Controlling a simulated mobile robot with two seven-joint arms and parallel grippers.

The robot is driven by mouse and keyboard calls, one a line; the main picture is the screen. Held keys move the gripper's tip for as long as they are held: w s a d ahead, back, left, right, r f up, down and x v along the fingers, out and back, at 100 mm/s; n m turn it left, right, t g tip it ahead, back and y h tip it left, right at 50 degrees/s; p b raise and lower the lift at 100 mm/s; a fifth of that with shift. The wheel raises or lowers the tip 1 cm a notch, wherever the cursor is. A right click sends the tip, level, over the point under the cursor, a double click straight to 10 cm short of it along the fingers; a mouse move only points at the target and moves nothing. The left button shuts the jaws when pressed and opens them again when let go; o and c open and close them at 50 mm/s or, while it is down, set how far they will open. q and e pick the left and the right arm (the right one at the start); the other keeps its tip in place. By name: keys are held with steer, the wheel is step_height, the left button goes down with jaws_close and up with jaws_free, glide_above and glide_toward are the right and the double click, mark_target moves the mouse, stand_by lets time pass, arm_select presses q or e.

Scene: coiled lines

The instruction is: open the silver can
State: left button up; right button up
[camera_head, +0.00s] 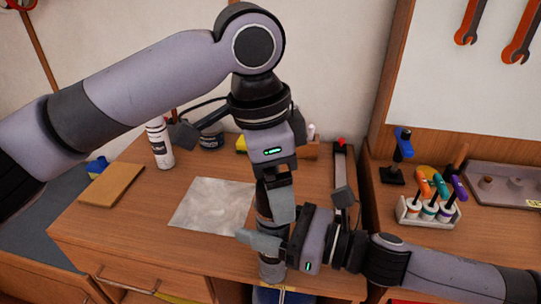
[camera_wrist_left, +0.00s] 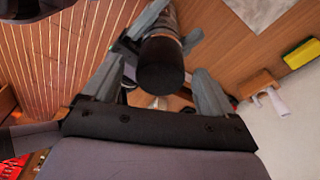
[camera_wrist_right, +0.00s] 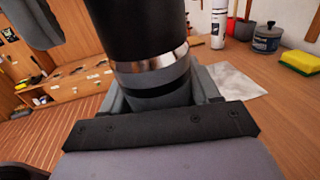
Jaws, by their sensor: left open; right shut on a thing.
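The silver can (camera_head: 271,268) stands upright near the front edge of the wooden desk, partly hidden by my grippers. It has a dark cap (camera_wrist_left: 160,64), and its shiny silver band (camera_wrist_right: 155,68) shows below the cap in the right wrist view. My right gripper (camera_head: 262,241) is shut around the can's body from the side. My left gripper (camera_head: 275,197) points down from above. Its open fingers stand on both sides of the cap in the left wrist view (camera_wrist_left: 157,88); I see room between them and the cap.
A pale sheet (camera_head: 205,203) lies left of the can. A white bottle (camera_head: 160,146), a dark jar (camera_head: 211,139) and a yellow sponge (camera_head: 241,144) stand behind. A wooden board (camera_head: 112,185) lies far left. A rack of coloured tools (camera_head: 427,213) stands right.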

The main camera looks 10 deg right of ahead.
arm_select(q)
steer(key=shift+f, duration=0.35)
steer(key=c, duration=1.2)
steer(key=shift+r, duration=0.25)
steer(key=shift+d+r, duration=0.1)
steer(key=shift+r, duration=0.85)
